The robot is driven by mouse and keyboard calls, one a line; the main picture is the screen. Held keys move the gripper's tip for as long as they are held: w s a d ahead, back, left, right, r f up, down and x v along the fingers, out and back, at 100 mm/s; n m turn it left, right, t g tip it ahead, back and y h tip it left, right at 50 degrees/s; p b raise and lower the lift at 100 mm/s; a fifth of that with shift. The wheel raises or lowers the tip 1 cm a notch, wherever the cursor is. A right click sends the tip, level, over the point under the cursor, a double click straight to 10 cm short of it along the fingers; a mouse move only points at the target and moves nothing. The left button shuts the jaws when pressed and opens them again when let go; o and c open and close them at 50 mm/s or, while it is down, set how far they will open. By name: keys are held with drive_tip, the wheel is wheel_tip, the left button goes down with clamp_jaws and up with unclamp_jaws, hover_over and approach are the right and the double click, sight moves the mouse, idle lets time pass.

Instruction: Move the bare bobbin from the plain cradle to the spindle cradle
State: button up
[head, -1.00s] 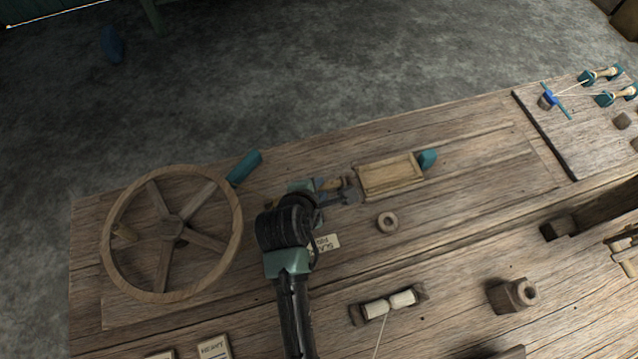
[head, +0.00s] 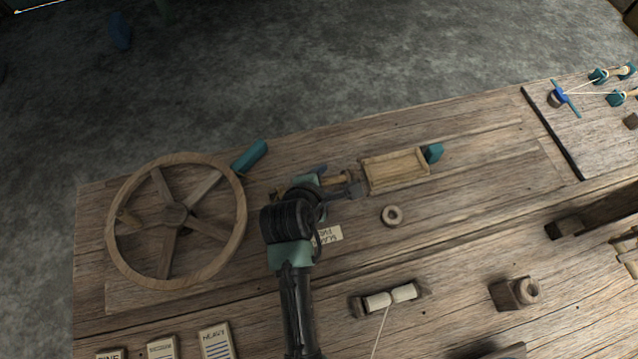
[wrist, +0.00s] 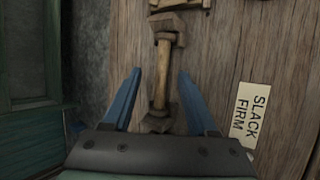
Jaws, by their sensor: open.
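In the wrist view the bare bobbin (wrist: 163,75), a thin tan wooden spool with wider ends, lies lengthwise in a brown wooden cradle (wrist: 158,123). My gripper (wrist: 160,85) is open, with one blue finger on each side of the bobbin's shaft. Clear gaps show between fingers and shaft. In the head view my gripper (head: 335,182) is left of the wooden tray, and the bobbin (head: 339,180) shows small between its fingers; my arm hides most of the cradle. I cannot tell surely which thing is the spindle cradle.
A spoked wooden wheel (head: 175,215) stands left, with a teal block (head: 249,157) behind it. A shallow tray (head: 396,170) is close right of my gripper.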

drive_tip(key=p+v, duration=0.4)
drive_tip(key=v, duration=0.8)
drive_tip(key=shift+s+r, duration=0.25)
drive_tip(key=shift+a, duration=0.15)
